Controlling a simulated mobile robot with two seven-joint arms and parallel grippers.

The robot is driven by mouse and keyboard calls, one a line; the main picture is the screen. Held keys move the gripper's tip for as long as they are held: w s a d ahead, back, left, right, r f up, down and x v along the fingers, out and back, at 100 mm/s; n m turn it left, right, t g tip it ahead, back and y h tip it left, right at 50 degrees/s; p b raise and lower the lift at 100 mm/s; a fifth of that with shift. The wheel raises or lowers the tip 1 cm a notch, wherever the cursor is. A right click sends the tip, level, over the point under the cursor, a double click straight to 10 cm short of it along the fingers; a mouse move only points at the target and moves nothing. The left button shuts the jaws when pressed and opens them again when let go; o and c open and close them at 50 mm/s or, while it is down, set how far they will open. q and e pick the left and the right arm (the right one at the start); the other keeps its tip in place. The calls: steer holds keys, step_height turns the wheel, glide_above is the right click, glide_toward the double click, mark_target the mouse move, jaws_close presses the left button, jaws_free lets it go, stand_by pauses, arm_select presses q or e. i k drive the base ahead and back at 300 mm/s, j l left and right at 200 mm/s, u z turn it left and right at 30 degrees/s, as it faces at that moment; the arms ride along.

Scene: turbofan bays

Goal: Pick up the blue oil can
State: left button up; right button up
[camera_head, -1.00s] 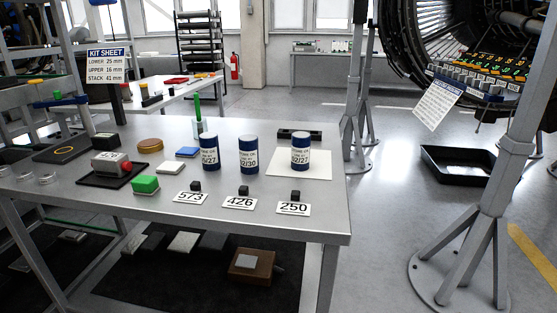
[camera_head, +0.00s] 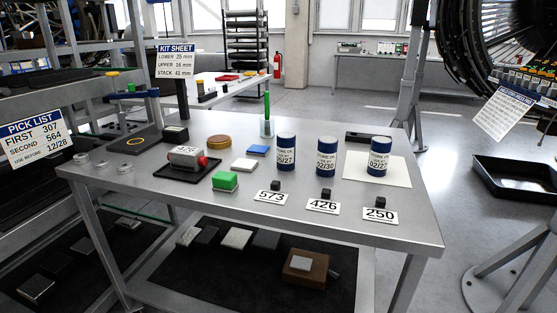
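Three blue oil cans with white labels stand upright in a row on the grey metal table (camera_head: 330,222). The left can (camera_head: 286,153) is behind the 573 card and its label shows 05/27 or similar, partly unclear. The middle can (camera_head: 326,158) is behind the 426 card and reads 02/30. The right can (camera_head: 379,157) stands on a white sheet (camera_head: 399,178) behind the 250 card and reads 02/27. Neither of my grippers is in view.
Number cards 573 (camera_head: 271,196), 426 (camera_head: 323,207) and 250 (camera_head: 380,216) lie along the front edge. A green block (camera_head: 225,181) and a grey device on a black tray (camera_head: 178,172) sit left. A pick list (camera_head: 35,138) and kit sheet (camera_head: 175,61) stand left. A black bin (camera_head: 515,179) lies right.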

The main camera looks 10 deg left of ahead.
mark_target(285, 141)
steer(key=j+z, duration=0.15)
steer(key=j, duration=0.5)
steer(key=j+z, duration=0.2)
steer(key=j, duration=0.45)
steer(key=i+j, duration=0.3)
